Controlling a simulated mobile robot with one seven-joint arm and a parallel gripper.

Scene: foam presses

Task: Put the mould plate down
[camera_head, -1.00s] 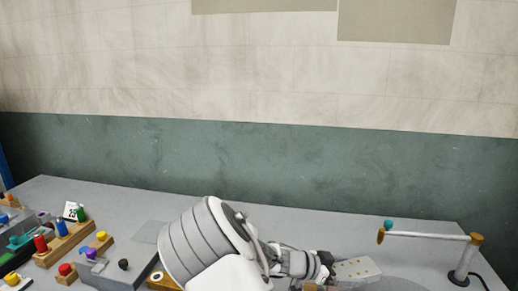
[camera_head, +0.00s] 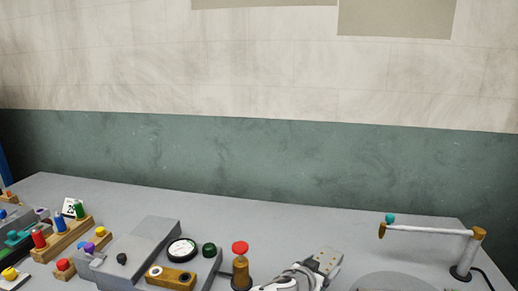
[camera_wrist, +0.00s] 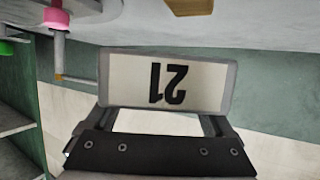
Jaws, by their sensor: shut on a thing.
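The mould plate (camera_wrist: 200,65) fills the middle of the wrist view, a grey-rimmed plate with a pale face marked 21, upside down in the picture. My gripper (camera_wrist: 163,118) is shut on its near edge.
A round grey disc (camera_head: 395,283) lies just right of the plate. A red button on a brown post (camera_head: 240,267) stands left of my gripper, beside a grey console (camera_head: 150,245) with a dial (camera_head: 182,249). A horizontal bar (camera_head: 428,235) stands at right. The rear table is clear.

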